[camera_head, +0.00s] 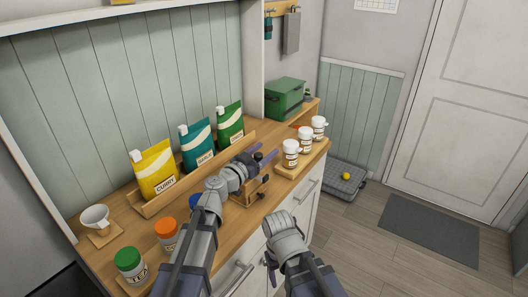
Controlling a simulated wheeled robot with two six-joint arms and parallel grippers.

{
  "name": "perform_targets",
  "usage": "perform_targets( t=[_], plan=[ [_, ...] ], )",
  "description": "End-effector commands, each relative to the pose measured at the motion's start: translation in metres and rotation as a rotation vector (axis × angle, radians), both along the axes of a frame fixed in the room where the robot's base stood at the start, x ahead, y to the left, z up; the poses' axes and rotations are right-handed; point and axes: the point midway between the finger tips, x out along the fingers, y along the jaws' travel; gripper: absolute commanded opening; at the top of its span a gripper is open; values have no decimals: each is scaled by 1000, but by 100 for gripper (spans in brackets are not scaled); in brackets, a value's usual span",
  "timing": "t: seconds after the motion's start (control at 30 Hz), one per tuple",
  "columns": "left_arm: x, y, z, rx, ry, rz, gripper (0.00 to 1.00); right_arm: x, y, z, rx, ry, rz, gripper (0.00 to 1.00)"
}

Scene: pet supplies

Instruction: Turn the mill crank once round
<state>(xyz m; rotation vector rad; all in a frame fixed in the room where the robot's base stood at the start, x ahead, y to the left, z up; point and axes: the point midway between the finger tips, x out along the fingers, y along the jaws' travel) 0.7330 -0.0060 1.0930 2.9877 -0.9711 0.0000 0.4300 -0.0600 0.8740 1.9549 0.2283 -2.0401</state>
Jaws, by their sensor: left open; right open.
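The mill (252,193) is a small wooden block at the front of the wooden counter, partly covered by my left arm. Its crank cannot be made out clearly behind the gripper. My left gripper (264,153) is open, with its fingers over and just behind the mill, near the end of the pouch rack. Whether it touches the crank cannot be told. My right gripper (269,264) is open and empty, lower down in front of the cabinet drawers, apart from the mill.
Yellow (155,170), teal (196,143) and green (229,125) pouches stand in a wooden rack behind the mill. Three white jars (305,140) stand to its right. A white cup (95,219), a green-lidded jar (129,265) and an orange-lidded jar (166,233) are at left.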

Motion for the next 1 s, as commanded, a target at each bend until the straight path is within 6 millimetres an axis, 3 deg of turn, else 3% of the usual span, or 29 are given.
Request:
perform_targets(
  t=[0.07, 0.6, 1.0],
  plan=[
    [0, 0, 0, 0, 0, 0, 62, 0, 0, 0, 0, 0, 0, 65],
    [0, 0, 0, 0, 0, 0, 2, 0, 0, 0, 0, 0, 0, 65],
    [0, 0, 0, 0, 0, 0, 0, 0, 0, 0, 0, 0, 0, 65]
  ],
)
